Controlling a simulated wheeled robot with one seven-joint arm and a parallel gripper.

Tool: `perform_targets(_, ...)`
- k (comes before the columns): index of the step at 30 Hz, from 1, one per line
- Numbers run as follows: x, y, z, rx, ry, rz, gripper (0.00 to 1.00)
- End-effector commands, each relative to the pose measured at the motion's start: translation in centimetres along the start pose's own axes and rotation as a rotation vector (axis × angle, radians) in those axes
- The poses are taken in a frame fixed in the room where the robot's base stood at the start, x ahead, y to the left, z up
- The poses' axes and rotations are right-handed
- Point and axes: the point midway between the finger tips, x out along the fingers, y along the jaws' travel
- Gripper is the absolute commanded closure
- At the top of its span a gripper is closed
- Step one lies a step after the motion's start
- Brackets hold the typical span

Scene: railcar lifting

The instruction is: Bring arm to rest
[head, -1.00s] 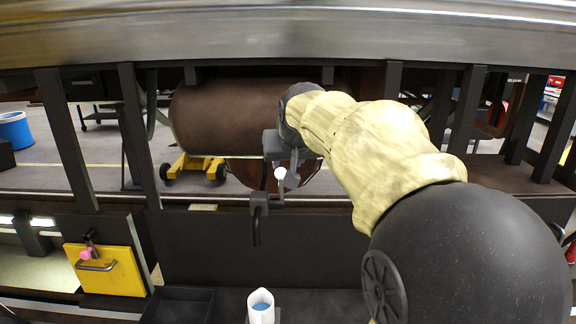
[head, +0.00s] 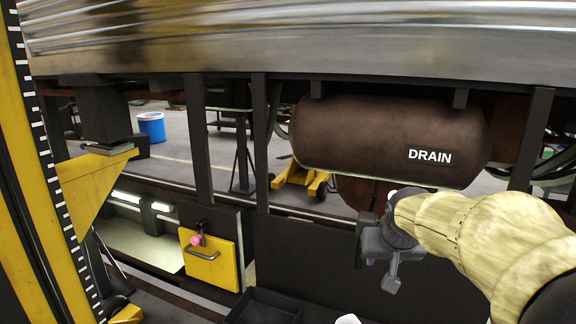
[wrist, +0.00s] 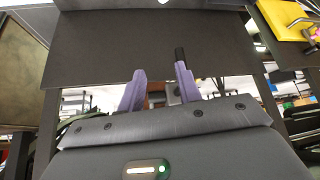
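My arm (head: 480,225), in a pale yellow cover, reaches in from the lower right in the head view. My gripper (head: 392,284) hangs in front of the dark panel, below the brown tank (head: 350,140) marked DRAIN. In the wrist view the two purple fingers of my gripper (wrist: 160,92) stand apart with nothing between them. The gripper is clear of the tank in the head view.
A yellow box with a handle (head: 208,262) hangs on the dark panel at left. A yellow lifting column (head: 38,150) stands at the far left. A dark tray (head: 265,308) lies below. Dark uprights (head: 260,150) stand near the tank.

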Motion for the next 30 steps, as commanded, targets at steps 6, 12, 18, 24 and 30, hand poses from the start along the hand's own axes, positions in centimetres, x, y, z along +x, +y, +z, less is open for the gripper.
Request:
perform_targets(6, 7.0, -2.2, 12.4, -0.058, -0.174, -0.032, 0.66)
perform_targets(12, 9.8, -3.2, 22.4, -0.104, -0.305, -0.050, 0.66)
perform_targets(18, 10.1, -3.4, 25.3, -0.119, -0.343, -0.055, 0.66)
perform_targets(24, 10.1, -3.4, 25.2, -0.119, -0.341, -0.055, 0.66)
perform_targets(30, 10.1, -3.4, 25.2, -0.119, -0.341, -0.055, 0.66)
